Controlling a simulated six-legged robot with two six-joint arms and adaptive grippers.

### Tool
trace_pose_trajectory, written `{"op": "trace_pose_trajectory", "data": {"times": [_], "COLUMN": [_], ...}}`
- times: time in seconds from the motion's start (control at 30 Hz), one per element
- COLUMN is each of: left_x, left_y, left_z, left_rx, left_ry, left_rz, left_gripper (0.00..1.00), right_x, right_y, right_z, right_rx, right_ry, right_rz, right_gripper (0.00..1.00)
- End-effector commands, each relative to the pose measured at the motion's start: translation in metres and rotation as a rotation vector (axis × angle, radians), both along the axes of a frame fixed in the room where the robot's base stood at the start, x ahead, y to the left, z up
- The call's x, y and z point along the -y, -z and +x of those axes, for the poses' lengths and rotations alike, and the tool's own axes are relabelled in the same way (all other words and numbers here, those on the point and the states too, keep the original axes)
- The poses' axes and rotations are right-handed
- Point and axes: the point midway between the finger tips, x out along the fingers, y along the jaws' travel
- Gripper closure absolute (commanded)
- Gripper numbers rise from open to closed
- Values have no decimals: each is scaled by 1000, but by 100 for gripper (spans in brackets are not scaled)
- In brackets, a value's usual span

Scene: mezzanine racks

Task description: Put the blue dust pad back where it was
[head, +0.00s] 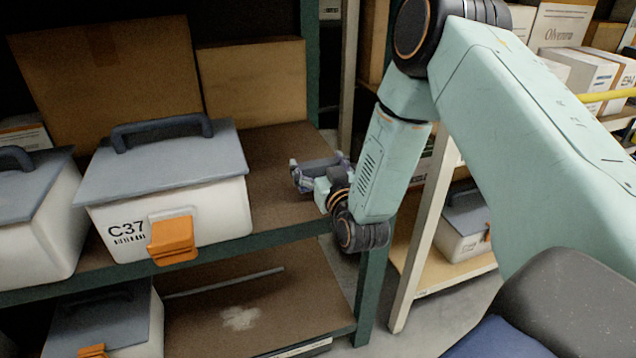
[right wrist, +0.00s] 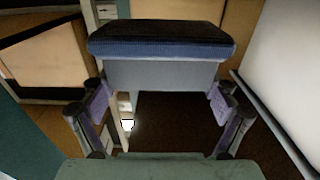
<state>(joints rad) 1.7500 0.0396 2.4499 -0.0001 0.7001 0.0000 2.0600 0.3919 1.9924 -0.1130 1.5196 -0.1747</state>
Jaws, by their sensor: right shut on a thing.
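My right gripper (head: 308,178) is at the shelf's right end, right of the white C37 box. In the right wrist view its two fingers (right wrist: 160,104) are shut on the sides of the blue dust pad (right wrist: 163,48). The pad has a grey body, a blue edge and a dark face turned away from the wrist. In the head view the pad is small and partly hidden by the fingers. Brown shelf board (head: 275,195) shows around the gripper; I cannot tell whether the pad touches it. My left gripper is not in view.
The C37 box (head: 200,215) has a grey lid and orange latch (head: 173,240). Cardboard boxes (head: 250,80) stand behind. A green upright (head: 372,290) is close below my right wrist. The lower shelf (head: 205,345) has a pale dusty patch (head: 240,318) and open room.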

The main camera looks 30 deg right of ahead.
Motion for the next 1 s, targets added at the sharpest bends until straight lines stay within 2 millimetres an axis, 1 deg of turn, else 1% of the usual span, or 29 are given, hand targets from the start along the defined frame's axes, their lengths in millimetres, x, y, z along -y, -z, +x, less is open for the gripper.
{"op": "trace_pose_trajectory", "data": {"times": [0.23,0.3,0.5,0.67,0.7,0.8,1.0], "left_x": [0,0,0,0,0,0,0], "left_y": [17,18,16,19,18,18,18], "left_z": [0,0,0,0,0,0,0], "left_rx": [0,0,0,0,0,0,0], "left_ry": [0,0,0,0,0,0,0], "left_rz": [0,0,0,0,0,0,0], "left_gripper": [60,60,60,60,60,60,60], "right_x": [0,0,0,0,0,0,0], "right_y": [34,36,35,39,38,38,38], "right_z": [0,0,0,0,0,0,0], "right_rx": [-2,0,-1,-1,-1,-1,-1], "right_ry": [0,0,-1,-1,0,0,0], "right_rz": [0,0,0,0,0,0,0], "right_gripper": [49,49,49,49,9,1,0]}}
